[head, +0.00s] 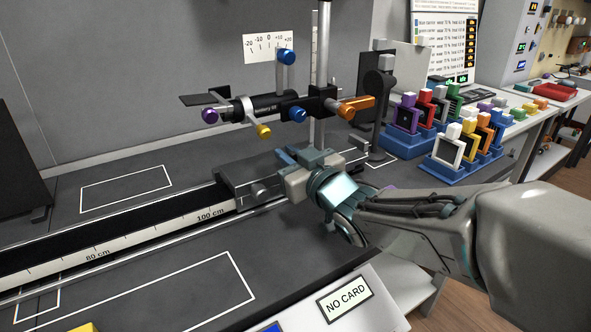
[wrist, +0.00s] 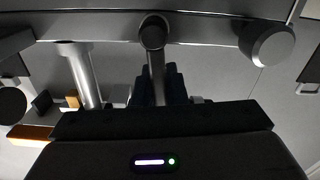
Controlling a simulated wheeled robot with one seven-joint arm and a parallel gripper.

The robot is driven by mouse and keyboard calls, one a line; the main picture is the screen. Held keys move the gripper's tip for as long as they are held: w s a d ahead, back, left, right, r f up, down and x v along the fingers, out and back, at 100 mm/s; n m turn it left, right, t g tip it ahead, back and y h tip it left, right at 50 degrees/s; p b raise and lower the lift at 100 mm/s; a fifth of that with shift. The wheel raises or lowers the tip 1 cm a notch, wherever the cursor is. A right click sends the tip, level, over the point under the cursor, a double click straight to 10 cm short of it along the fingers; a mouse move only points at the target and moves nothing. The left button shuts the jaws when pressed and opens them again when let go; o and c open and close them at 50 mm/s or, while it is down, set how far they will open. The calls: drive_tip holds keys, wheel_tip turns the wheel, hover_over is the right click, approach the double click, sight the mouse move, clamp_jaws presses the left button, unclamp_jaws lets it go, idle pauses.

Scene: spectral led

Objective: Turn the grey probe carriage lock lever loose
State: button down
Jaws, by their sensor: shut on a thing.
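The grey probe carriage lock lever (wrist: 156,72) hangs from a round dark pivot (wrist: 152,32) on the carriage's edge in the wrist view. My gripper (wrist: 172,85) has its dark fingers shut on the lever's free end. In the head view my gripper (head: 287,157) is at the right end of the dark carriage (head: 235,178), which sits on the rail near the 100 cm mark. The lever is hidden behind my gripper there. A round grey knob (wrist: 267,45) is beside the pivot in the wrist view.
A metal post (head: 322,60) rises behind my gripper and carries a black tube with blue, purple and yellow knobs and an orange handle (head: 357,105). Coloured framed cards stand in blue racks (head: 410,143) to the right. A NO CARD sign (head: 345,298) is in front.

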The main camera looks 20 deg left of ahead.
drive_tip(key=n+b, duration=0.1)
drive_tip(key=b, duration=0.1)
drive_tip(key=s+a+n+b, duration=0.1)
drive_tip(key=n+b, duration=0.1)
drive_tip(key=f+n+b, duration=0.1)
drive_tip(key=n, duration=0.1)
drive_tip(key=shift+s+a+b, duration=0.25)
drive_tip(key=shift+s+b, duration=0.1)
drive_tip(key=shift+b, duration=0.05)
drive_tip(key=shift+n, duration=0.4)
drive_tip(key=c, duration=1.5)
unclamp_jaws()
drive_tip(key=shift+o, duration=0.2)
